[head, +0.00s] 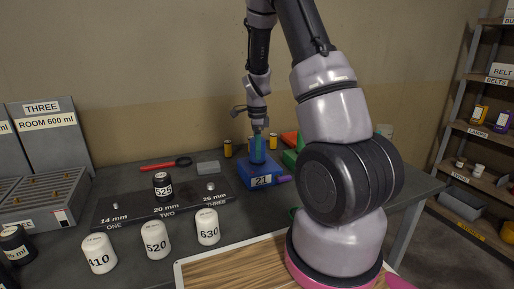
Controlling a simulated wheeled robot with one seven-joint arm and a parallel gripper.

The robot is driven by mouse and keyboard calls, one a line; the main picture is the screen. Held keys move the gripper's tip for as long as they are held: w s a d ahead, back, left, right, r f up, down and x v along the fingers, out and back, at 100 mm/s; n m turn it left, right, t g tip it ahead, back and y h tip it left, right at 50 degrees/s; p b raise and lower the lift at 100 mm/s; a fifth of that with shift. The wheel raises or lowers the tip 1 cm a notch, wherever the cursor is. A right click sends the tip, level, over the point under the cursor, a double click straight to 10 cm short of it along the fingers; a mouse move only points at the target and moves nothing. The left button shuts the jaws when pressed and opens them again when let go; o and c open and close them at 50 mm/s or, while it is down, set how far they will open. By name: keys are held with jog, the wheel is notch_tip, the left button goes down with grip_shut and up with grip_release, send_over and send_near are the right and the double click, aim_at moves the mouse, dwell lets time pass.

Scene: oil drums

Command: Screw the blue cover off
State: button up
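The blue cover (258,156) is a small dark blue upright cylinder on top of a blue box-shaped container (262,181) labelled 21, right of the middle of the table. My gripper (258,134) points down right at the cover's top. Its fingertips are small and blend with the cover, so I cannot tell whether they touch or grip it. The back and right side of the container are partly hidden.
White jars 410 (98,254), 520 (156,240) and 630 (207,227) stand in front of a dark plate (140,204) bearing a black 525 jar (162,186). A red-handled tool (166,165) lies behind. A wooden board (228,268) lies in front. Shelves (480,130) stand right.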

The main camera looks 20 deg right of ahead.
jog(key=c, duration=0.7)
jog(key=n, duration=0.5)
jog(key=shift+n, duration=0.7)
jog(key=n, duration=0.5)
jog(key=shift+r+n, duration=0.1)
jog(key=shift+n, duration=0.5)
